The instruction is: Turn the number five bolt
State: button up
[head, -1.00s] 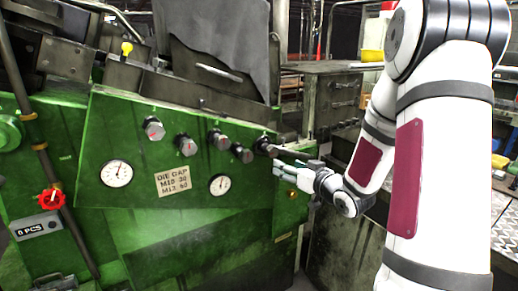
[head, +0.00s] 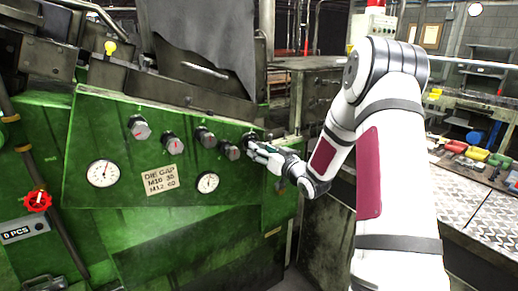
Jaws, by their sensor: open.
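A row of bolt knobs runs across the sloped green panel (head: 100,205) in the head view. From left they are the first (head: 140,128), second (head: 170,140), third (head: 205,138), fourth (head: 229,149) and the fifth, rightmost bolt (head: 248,137). My gripper (head: 256,149) reaches in from the right with its pale fingers at the fifth bolt, partly covering it. The gripper is open. I cannot tell whether the fingers are around the bolt or touching it. No number marks are legible at the bolts.
A metal-topped bench (head: 480,215) with coloured bins is at right.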

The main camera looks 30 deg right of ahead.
jog(key=shift+w+a, duration=0.1)
jog(key=shift+w, duration=1.15)
jog(key=c, duration=1.2)
jog(key=shift+o, duration=0.2)
jog(key=shift+n, duration=2.5)
jog(key=o, duration=1.2)
jog(key=shift+c, duration=0.2)
jog(key=shift+s, duration=0.1)
jog(key=s, duration=1.2)
jog(key=shift+d, duration=0.2)
jog(key=shift+w, duration=0.1)
